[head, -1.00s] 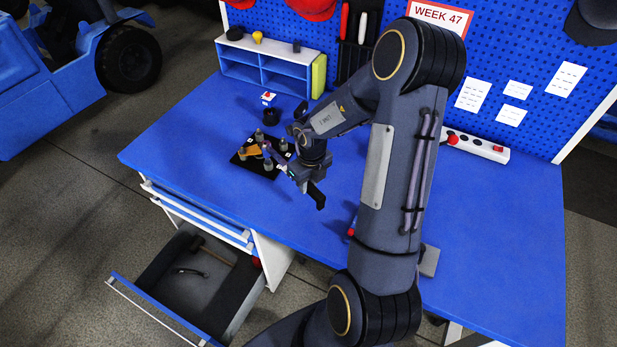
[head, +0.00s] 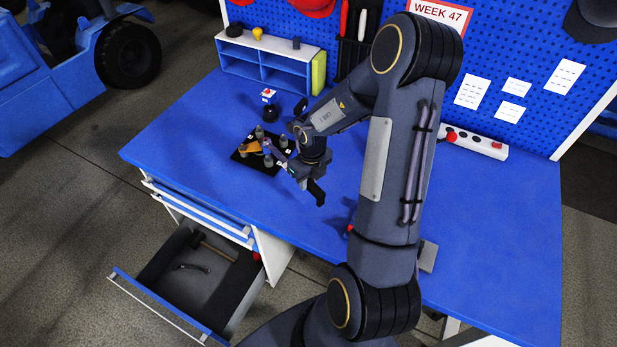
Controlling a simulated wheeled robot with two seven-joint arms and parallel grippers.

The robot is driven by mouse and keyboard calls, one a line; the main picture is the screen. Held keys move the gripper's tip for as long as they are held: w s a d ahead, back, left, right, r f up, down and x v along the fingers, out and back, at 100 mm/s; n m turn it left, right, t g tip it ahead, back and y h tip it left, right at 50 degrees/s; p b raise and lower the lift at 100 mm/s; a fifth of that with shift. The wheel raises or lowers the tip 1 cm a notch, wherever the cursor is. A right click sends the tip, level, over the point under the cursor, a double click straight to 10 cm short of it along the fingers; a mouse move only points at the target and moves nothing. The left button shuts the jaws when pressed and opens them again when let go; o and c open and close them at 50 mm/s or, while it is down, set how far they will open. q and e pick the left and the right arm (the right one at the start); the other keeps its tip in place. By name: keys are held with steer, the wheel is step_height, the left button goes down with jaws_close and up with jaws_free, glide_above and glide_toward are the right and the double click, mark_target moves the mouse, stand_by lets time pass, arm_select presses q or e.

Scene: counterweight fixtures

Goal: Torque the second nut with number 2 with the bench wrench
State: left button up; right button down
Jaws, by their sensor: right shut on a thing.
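A black fixture plate (head: 240,157) lies on the blue bench top with several grey posts or nuts on it. One grey post (head: 259,131) stands at the back and another (head: 242,152) at the left. An orange-brown piece (head: 253,146) lies among them. My right gripper (head: 285,163) is at the plate's right side, low over the bench. It is shut on a slim purplish tool (head: 274,152), apparently the bench wrench, which reaches over the plate. The tool's far end and its contact with a nut are too small to tell. Number labels are unreadable. My left gripper is out of view.
A small black stand with a red-and-white top (head: 269,104) is behind the plate. A blue-white shelf (head: 262,62) stands at the back. An open drawer (head: 190,279) juts out at the front left.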

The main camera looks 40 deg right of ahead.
steer(key=shift+f+b, duration=0.35)
steer(key=shift+f, duration=1.25)
stand_by(1.2)
stand_by(0.4)
steer(key=shift+w+a, duration=0.1)
steer(key=shift+a, duration=0.1)
steer(key=w+a+m+b, duration=0.3)
steer(key=a+m, duration=0.4)
steer(key=a, duration=0.4)
steer(key=shift+w+a, duration=0.2)
steer(key=shift+w, duration=0.25)
steer(key=shift+w+a+m+h, duration=0.3)
steer(key=shift+w+a+m, duration=0.5)
steer(key=shift+w+a, duration=0.3)
steer(key=shift+s+r, duration=0.1)
steer(key=shift+s, duration=0.1)
